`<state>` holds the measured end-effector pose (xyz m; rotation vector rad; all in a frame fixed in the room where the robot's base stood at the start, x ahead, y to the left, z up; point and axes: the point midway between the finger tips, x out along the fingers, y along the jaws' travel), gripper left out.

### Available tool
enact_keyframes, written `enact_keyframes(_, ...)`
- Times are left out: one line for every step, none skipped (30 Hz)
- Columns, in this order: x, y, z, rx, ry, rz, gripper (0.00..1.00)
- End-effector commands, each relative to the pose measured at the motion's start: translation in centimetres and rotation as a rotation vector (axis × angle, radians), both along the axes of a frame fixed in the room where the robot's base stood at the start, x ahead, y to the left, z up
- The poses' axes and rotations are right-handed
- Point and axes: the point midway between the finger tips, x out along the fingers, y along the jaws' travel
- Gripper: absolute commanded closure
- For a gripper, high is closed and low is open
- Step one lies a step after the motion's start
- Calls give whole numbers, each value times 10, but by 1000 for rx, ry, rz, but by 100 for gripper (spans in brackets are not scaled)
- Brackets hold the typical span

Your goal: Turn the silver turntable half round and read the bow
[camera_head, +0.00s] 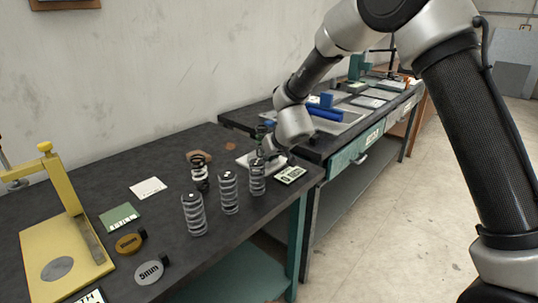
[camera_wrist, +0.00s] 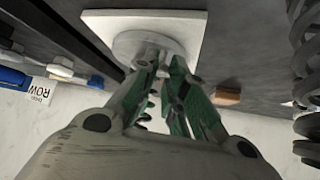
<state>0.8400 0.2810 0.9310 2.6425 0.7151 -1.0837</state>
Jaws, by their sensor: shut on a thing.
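The silver turntable (camera_wrist: 128,42) is a round grey disc on a white square plate (camera_wrist: 190,22) in the wrist view. In the head view the white plate (camera_head: 245,161) lies near the back right of the near bench, mostly behind my gripper and a spring. My gripper (camera_wrist: 160,62) has green fingers and is shut on a small grey knob or post (camera_wrist: 152,50) at the turntable's middle. In the head view my gripper (camera_head: 264,143) points down there. No bow reading can be made out. A small display-like block (camera_head: 291,174) stands to the right; its figures are too small to read.
Several coil springs stand upright close in front of the turntable, including a near one (camera_head: 193,214), a middle one (camera_head: 228,192) and one beside my gripper (camera_head: 257,178). A yellow press (camera_head: 60,240) stands at left. A small brown block (camera_wrist: 227,96) lies near the plate.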

Motion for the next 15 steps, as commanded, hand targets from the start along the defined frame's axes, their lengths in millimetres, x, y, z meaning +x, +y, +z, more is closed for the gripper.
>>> enact_keyframes(2, 1, 2, 2, -5, -13, 100)
enact_keyframes(2, 1, 2, 0, -4, -21, 100)
enact_keyframes(2, 1, 2, 0, -4, -28, 100)
enact_keyframes(2, 2, 2, 1, -3, -33, 100)
enact_keyframes(2, 2, 2, 0, -2, -37, 100)
enact_keyframes(1, 2, 2, 0, -1, -42, 100)
enact_keyframes(1, 2, 2, 0, -1, -47, 100)
enact_keyframes(1, 2, 2, -2, -1, -49, 100)
enact_keyframes(1, 2, 2, -2, 0, -52, 100)
enact_keyframes(1, 2, 2, -2, 0, -54, 100)
enact_keyframes(1, 2, 2, -3, 1, -56, 100)
enact_keyframes(1, 2, 2, -3, 1, -57, 100)
enact_keyframes(1, 2, 2, -3, 1, -59, 100)
enact_keyframes(1, 2, 2, -3, 1, -59, 100)
enact_keyframes(1, 2, 2, -3, 2, -59, 100)
